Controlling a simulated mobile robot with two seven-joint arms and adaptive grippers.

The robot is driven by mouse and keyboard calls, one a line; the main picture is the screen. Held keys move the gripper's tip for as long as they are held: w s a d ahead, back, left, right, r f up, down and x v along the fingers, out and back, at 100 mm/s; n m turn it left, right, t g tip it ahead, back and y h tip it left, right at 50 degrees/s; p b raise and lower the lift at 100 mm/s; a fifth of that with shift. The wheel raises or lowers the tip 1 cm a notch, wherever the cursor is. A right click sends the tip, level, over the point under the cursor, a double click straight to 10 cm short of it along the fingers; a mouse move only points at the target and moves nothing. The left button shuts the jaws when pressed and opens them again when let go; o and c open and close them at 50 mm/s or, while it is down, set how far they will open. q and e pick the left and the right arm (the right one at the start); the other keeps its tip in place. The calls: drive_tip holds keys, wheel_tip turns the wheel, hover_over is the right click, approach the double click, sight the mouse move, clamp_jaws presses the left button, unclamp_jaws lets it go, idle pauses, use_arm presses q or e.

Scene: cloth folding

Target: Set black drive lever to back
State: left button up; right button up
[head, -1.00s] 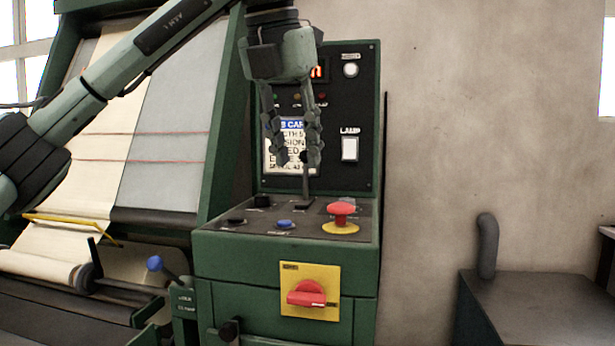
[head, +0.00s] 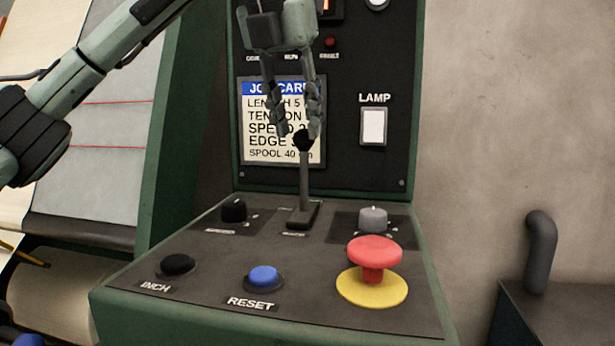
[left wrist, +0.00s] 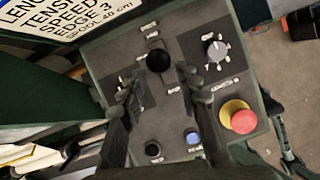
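The black drive lever (head: 305,180) stands nearly upright on the console top, with a round black knob (head: 303,143) at its upper end. The knob also shows in the left wrist view (left wrist: 158,60). My left gripper (head: 298,133) comes down from above, its fingertips at the height of the knob. In the left wrist view the two fingers (left wrist: 157,80) are apart, one on each side, with the knob between or just beyond them. I cannot tell whether either finger touches it. My right gripper is in neither view.
On the console top are a red mushroom button (head: 375,252) on a yellow base, a blue reset button (head: 263,277), a black inch button (head: 178,264), a black knob (head: 233,210) and a grey knob (head: 373,218). An upright panel with a job card (head: 262,157) stands close behind the lever.

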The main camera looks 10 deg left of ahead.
sight(306, 170)
use_arm(q)
drive_tip(key=x, duration=1.1)
drive_tip(key=shift+s, duration=0.15)
drive_tip(key=shift+c, duration=0.3)
clamp_jaws()
